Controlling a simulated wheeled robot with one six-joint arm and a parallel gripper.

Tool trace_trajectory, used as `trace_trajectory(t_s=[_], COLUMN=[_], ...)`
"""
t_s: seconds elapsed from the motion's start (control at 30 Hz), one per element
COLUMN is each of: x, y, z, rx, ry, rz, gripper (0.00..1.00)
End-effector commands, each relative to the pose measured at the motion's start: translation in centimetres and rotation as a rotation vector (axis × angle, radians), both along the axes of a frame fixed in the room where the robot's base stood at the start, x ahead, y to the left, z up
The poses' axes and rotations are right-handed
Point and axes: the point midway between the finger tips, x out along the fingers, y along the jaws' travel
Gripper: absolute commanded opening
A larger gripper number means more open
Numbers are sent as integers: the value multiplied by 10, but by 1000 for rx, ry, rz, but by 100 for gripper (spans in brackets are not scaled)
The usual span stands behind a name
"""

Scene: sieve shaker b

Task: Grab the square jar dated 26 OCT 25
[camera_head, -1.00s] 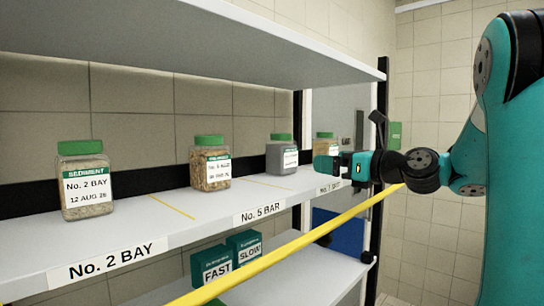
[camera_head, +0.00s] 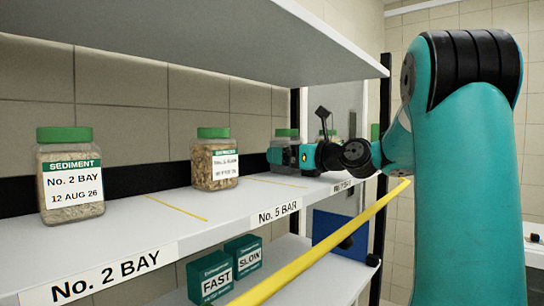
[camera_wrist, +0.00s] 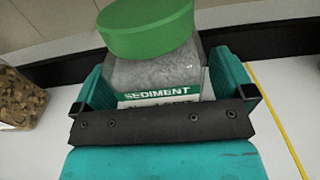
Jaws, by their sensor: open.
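A square clear jar of grey sediment with a green lid (camera_head: 287,133) stands third from the left on the shelf, partly hidden by my gripper (camera_head: 286,156). In the wrist view this grey jar (camera_wrist: 160,75) sits between my gripper's two teal fingers (camera_wrist: 160,68), one on each side. The gripper is open. Its label reads SEDIMENT; the lower lines are hidden behind the gripper body, so the date cannot be read. A jar of brown grains (camera_head: 215,165) has a blurred date. The jar at left (camera_head: 70,180) reads No. 2 BAY, 12 AUG 26.
Another green-lidded jar (camera_head: 327,135) stands farther right behind my wrist. The shelf (camera_head: 125,225) has yellow dividing lines and name strips. A yellow bar (camera_head: 330,245) runs along the front. FAST (camera_head: 210,280) and SLOW (camera_head: 244,257) boxes sit below. An upper shelf (camera_head: 200,30) overhangs.

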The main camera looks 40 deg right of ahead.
Motion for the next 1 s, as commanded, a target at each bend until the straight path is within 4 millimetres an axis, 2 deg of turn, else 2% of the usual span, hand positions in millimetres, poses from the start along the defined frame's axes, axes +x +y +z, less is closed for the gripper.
trace_trajectory(t_s=[0.27,0.57,1.0], x=[3,3,3], y=[0,1,1], z=[0,0,8], rx=[0,0,-1], ry=[0,0,-2], rz=[-3,-1,-1], gripper=[100,33,32])
